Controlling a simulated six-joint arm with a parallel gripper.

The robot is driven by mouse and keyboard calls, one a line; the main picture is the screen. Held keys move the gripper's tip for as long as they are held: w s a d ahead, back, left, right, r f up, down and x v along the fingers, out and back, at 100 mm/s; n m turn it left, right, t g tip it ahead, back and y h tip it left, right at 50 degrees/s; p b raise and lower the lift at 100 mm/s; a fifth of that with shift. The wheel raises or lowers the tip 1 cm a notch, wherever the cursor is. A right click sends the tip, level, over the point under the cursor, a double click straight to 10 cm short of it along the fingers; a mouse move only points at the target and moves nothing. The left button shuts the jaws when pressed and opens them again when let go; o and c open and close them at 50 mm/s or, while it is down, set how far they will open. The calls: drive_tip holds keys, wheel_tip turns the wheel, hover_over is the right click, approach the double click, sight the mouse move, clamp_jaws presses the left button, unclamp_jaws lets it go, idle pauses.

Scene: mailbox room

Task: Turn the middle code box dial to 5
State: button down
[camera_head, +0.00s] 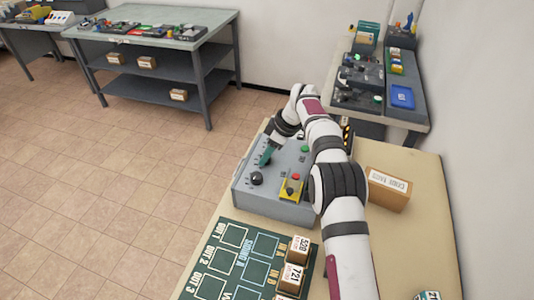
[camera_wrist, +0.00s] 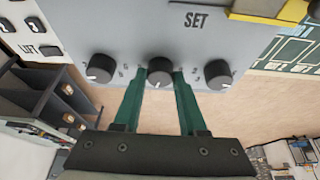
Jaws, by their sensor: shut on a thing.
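The code box (camera_head: 285,208) is a grey box on the table, with three black dials in a row in the wrist view. The middle dial (camera_wrist: 160,70) sits between the green fingers of my gripper (camera_wrist: 159,80), which is shut on it from both sides. Its white mark points down, slightly left, in that view; the number it points at cannot be read. The left dial (camera_wrist: 100,68) and the right dial (camera_wrist: 220,74) stand free on either side. In the head view my gripper (camera_head: 266,155) reaches down to the box and hides the middle dial.
A yellow unit with a red button (camera_head: 292,187) and a green button (camera_head: 304,149) are on the box. A cardboard box (camera_head: 388,190) stands right of my arm. A green board (camera_head: 250,245) with small labelled boxes (camera_head: 299,250) lies in front.

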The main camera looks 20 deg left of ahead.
drive_tip(key=shift+n+g, duration=0.3)
drive_tip(key=shift+n, duration=0.4)
drive_tip(key=shift+c, duration=2.3)
unclamp_jaws()
